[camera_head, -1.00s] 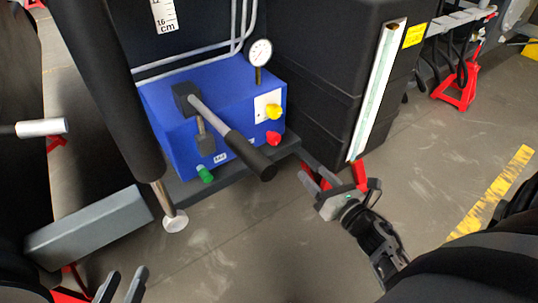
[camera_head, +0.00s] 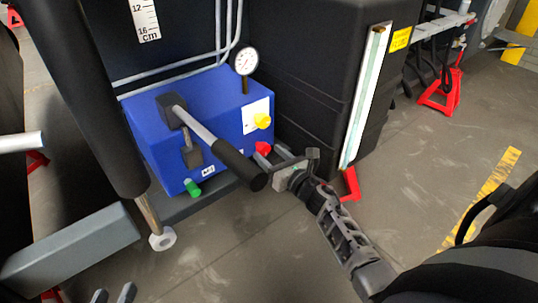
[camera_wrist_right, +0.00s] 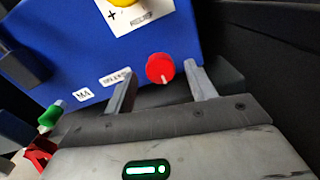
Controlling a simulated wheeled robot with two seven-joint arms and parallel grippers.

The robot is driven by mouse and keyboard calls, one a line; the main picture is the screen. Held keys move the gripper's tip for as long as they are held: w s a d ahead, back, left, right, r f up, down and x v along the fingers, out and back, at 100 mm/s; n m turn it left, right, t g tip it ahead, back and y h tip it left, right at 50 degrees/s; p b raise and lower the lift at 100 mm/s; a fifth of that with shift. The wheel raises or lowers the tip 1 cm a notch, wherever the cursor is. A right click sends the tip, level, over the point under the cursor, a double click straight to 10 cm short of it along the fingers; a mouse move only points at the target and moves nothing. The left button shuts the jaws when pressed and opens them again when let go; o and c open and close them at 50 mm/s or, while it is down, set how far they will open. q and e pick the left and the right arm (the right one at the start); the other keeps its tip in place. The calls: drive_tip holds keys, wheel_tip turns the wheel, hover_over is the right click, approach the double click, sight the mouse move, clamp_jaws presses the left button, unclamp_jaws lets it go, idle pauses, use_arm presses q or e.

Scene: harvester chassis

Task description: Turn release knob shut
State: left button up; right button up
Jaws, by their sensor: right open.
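A blue pump box (camera_head: 215,110) carries a red knob (camera_head: 263,148) low on its right face and a yellow knob (camera_head: 262,121) above it. In the right wrist view the red knob (camera_wrist_right: 160,68) has a small white pointer, and a small label that seems to read "release" sits to its left. My right gripper (camera_head: 275,158) is open in front of the red knob. In the wrist view its fingers stand either side of the knob, with gaps visible. My left gripper (camera_head: 114,294) is open and empty at the bottom left edge.
A lever with a black grip (camera_head: 240,165) juts out just left of my right gripper. A green knob (camera_head: 192,187) sits at the box's lower front. A black cabinet (camera_head: 310,80) stands close on the right. The floor in front is clear.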

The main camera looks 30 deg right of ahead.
drive_tip(key=shift+w, duration=0.6)
use_arm(q)
drive_tip(key=shift+w+r, duration=0.1)
drive_tip(key=shift+r, duration=0.2)
use_arm(e)
drive_tip(key=c, duration=1)
